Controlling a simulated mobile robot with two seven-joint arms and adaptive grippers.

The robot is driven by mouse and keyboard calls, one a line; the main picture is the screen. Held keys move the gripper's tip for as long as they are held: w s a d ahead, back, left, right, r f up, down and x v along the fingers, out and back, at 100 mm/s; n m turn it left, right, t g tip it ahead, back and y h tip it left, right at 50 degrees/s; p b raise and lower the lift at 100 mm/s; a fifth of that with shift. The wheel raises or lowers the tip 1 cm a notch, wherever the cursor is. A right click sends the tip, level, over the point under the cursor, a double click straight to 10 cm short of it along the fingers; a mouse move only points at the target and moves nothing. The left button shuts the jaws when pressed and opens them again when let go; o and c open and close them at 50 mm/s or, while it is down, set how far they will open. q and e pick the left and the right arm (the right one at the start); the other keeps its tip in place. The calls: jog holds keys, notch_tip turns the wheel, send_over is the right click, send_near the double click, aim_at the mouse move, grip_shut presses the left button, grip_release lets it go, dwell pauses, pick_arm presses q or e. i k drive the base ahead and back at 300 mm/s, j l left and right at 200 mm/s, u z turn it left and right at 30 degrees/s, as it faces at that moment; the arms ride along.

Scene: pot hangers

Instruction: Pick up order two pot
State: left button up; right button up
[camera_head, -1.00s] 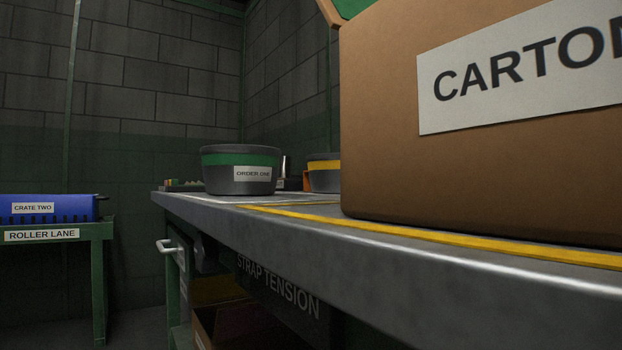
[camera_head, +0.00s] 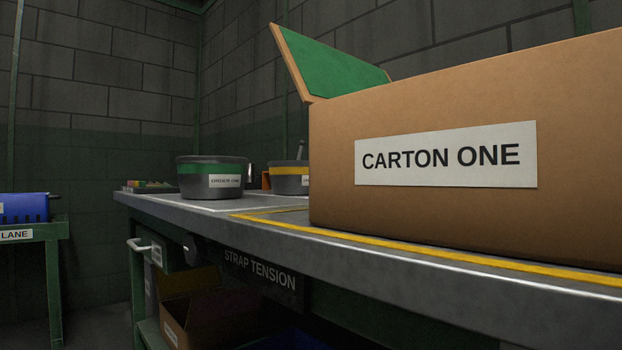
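A dark grey pot with a yellow band (camera_head: 288,180) stands on the workbench behind the pot labelled ORDER ONE, partly hidden by the carton. Its own label is cut off by the carton, so I cannot read it. The pot with a green band (camera_head: 211,178), labelled ORDER ONE, stands to its left near the bench's left end. Neither of my grippers shows in the head view.
A large open cardboard box labelled CARTON ONE (camera_head: 450,205) fills the right of the workbench (camera_head: 190,211). A small tray (camera_head: 150,187) lies at the bench's far left. A blue crate (camera_head: 25,208) sits on the green roller lane (camera_head: 52,270). Open floor lies between.

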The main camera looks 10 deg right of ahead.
aim_at(286, 178)
jog(key=i+j+z, duration=0.1)
jog(key=j, duration=0.35)
jog(key=i+j+z, duration=0.1)
jog(key=j, duration=0.35)
jog(key=i+j+z, duration=0.1)
jog(key=i+j, duration=0.15)
jog(key=j, duration=0.2)
jog(key=i+j+z, duration=0.1)
jog(key=j, duration=0.35)
jog(key=i+j+z, duration=0.1)
jog(key=j, duration=0.4)
jog(key=i+j+z, duration=0.15)
jog(key=j, duration=0.3)
